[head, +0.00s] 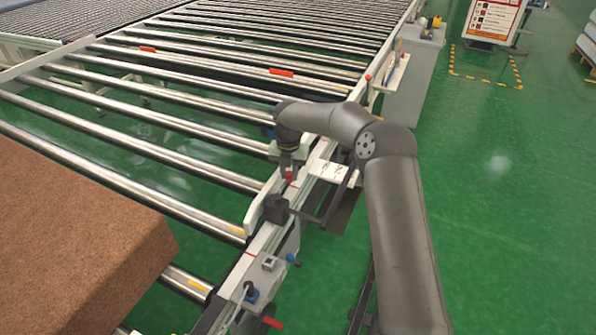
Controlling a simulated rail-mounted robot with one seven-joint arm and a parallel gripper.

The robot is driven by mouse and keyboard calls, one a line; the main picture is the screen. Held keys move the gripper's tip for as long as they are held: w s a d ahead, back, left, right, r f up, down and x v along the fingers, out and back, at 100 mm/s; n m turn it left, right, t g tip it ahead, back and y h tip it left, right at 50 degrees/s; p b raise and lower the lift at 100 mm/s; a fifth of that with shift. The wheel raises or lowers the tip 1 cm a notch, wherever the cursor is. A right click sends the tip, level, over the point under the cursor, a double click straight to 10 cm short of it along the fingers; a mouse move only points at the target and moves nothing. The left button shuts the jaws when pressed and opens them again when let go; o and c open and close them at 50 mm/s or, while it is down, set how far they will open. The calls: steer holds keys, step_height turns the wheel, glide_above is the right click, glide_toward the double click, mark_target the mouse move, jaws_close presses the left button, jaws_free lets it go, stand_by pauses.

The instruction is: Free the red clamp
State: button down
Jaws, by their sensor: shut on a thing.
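The red clamp (289,178) shows as a small red piece at the conveyor's side rail. My gripper (288,170) points down over the rail and is shut on the red clamp. The jaws and my arm hide most of the clamp, so its shape and how it sits on the rail cannot be told.
A brown mattress (75,235) lies on the rollers at lower left. A black block (276,208) stands on the side rail (268,238) close to my gripper. A red-handled part (272,322) sticks out lower down. Green floor (500,220) to the right is open.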

steer(key=shift+a, duration=0.1)
steer(key=c, duration=1.2)
jaws_free()
step_height(320, 180, up, 18)
steer(key=b, duration=0.1)
steer(key=shift+f, duration=0.25)
